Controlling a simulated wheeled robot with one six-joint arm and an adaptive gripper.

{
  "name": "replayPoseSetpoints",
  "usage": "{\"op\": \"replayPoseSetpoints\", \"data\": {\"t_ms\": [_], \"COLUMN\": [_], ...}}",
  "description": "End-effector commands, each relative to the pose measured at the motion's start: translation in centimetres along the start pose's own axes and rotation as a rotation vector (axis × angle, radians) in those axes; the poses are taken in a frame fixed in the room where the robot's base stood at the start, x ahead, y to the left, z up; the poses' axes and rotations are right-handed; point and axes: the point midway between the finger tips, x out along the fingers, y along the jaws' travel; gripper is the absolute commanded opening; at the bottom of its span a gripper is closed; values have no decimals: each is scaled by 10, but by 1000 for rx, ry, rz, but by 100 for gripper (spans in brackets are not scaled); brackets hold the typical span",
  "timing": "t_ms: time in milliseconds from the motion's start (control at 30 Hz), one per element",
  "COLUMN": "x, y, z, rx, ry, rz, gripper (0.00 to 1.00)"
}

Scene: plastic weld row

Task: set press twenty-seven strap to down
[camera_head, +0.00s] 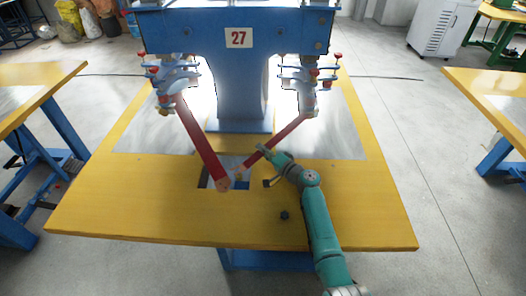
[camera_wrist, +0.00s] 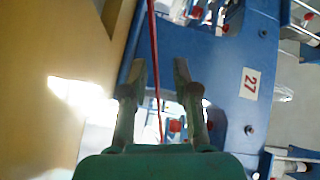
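Press twenty-seven is a blue machine with a "27" plate (camera_head: 238,38); the plate also shows in the wrist view (camera_wrist: 250,84). Two red strap lengths slope down from its left and right heads: the left one (camera_head: 203,142) and the right one (camera_head: 283,137). Their lower ends come close together over the dark opening in the table; I cannot tell whether they join. My gripper (camera_head: 265,166) is at the lower part of the right length. In the wrist view my gripper (camera_wrist: 160,72) is open, with a thin red strap (camera_wrist: 155,50) showing between its fingers, apparently untouched.
The yellow table (camera_head: 130,205) carries grey plates (camera_head: 345,130) on both sides of the press. A small dark knob (camera_head: 284,215) stands near its front. Other yellow tables flank it left (camera_head: 35,75) and right (camera_head: 495,90). The front left of the table is clear.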

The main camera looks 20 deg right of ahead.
Motion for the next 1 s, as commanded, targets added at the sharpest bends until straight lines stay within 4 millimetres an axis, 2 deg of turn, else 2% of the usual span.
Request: {"op": "replayPoseSetpoints", "data": {"t_ms": [167,267,700,833,1000], "x": [-3,-13,-94,-110,-119], "y": [1,1,1,1,0], "z": [0,1,0,0,0], "rx": [1,1,0,0,1], "ry": [0,0,1,2,0], "rz": [0,1,1,1,0], "gripper": [29,29,29,29,29]}}
